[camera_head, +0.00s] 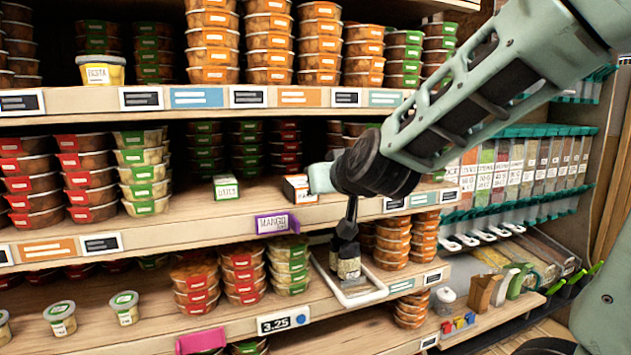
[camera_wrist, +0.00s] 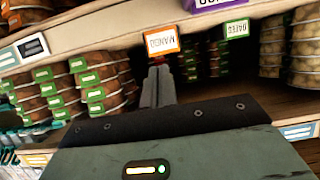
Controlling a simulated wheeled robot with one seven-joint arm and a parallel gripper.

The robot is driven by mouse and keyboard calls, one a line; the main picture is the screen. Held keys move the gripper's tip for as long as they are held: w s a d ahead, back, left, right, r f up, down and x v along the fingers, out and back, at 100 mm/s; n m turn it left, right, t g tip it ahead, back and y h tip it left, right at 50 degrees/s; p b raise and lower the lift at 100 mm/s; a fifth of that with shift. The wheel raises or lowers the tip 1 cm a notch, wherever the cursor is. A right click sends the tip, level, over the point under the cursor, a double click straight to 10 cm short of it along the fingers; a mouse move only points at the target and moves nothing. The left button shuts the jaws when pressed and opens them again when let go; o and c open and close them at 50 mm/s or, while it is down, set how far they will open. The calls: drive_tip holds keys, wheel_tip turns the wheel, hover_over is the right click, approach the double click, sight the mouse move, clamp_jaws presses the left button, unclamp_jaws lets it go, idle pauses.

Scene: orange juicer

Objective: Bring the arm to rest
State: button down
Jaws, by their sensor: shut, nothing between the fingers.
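My arm reaches in from the upper right in the head view. The fingertips are not clear there. In the wrist view my gripper (camera_wrist: 159,72) is shut and empty, its two grey fingers pressed together. They point at a small orange-edged box marked MANGO (camera_wrist: 161,42), which shows upside down. I cannot tell whether the tips touch it.
A green-edged box (camera_head: 227,187) stands left on the same shelf, above a purple MANGO tag (camera_head: 278,222). Stacked tubs (camera_head: 213,45) crowd the shelves.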

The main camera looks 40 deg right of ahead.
drive_tip(key=s+a+f+n+g+y+b, duration=0.2)
drive_tip(key=s+a+f+n+g+y, duration=0.15)
drive_tip(key=a+f, duration=0.55)
drive_tip(key=s+a+f+n+g+y+b, duration=0.2)
drive_tip(key=s+a+f+n+y, duration=0.15)
drive_tip(key=a+f, duration=0.45)
drive_tip(key=s+a+f+n+g+h+b, duration=0.1)
drive_tip(key=s+a+f+g, duration=0.3)
drive_tip(key=s, duration=0.4)
drive_tip(key=s+a+f+n+g+h+b, duration=0.1)
drive_tip(key=s+a+f+n+g+b, duration=0.1)
drive_tip(key=s, duration=0.7)
wheel_tip(320, 180, down, 3)
drive_tip(key=shift+a+r+n+g+h, duration=0.15)
drive_tip(key=shift+a+n+g+h, duration=0.25)
drive_tip(key=shift+a+g, duration=0.55)
